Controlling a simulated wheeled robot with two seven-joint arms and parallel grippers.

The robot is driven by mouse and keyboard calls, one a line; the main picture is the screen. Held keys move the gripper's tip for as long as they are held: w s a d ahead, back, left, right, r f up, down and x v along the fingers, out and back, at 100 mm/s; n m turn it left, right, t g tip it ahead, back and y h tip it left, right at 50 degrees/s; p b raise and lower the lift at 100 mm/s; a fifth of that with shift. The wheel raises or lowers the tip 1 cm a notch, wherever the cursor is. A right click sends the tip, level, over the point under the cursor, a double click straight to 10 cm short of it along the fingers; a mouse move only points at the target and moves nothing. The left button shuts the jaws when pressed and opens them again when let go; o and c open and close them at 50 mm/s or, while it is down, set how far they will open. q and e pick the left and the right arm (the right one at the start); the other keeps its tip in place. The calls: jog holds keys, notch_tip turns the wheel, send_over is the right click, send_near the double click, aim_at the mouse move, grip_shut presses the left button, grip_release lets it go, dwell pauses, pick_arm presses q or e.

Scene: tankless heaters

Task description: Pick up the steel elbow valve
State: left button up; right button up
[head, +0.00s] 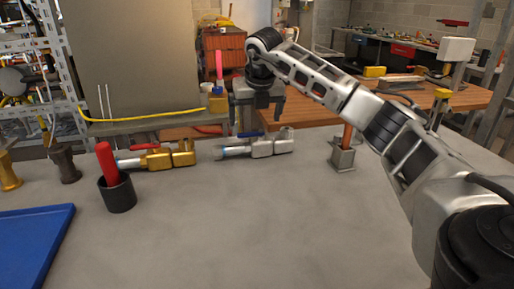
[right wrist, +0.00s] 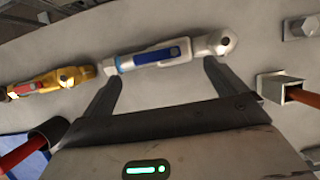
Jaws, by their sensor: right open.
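The steel elbow valve (head: 262,147) lies on the grey table in the middle of the head view. It has a silver body and a blue handle, and it shows across the top of the right wrist view (right wrist: 195,48). My right gripper (head: 257,115) is above and behind the valve in the head view. In the right wrist view its two fingers (right wrist: 162,74) are wide apart and empty, pointing toward the valve, with no contact visible. My left gripper is out of view.
A brass valve with a red handle (head: 168,158) lies just left of the steel one. A black cup holding a red-handled tool (head: 118,195) stands in front of it. A steel socket with an orange handle (head: 342,158) stands to the right. A blue tray (head: 35,240) is at front left. The front middle is clear.

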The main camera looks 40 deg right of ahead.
aim_at(251, 133)
jog(key=shift+w+a+p+x, duration=0.1)
jog(key=shift+w+p+x, duration=0.05)
jog(key=shift+x, duration=1.35)
jog(key=shift+w+a+p+x, duration=0.1)
jog(key=shift+p+x, duration=0.05)
jog(key=shift+x, duration=1.35)
jog(key=shift+r, duration=0.1)
jog(key=c, duration=1.8)
jog(key=shift+w+r, duration=0.1)
jog(key=shift+c, duration=0.8)
jog(key=shift+r, duration=0.1)
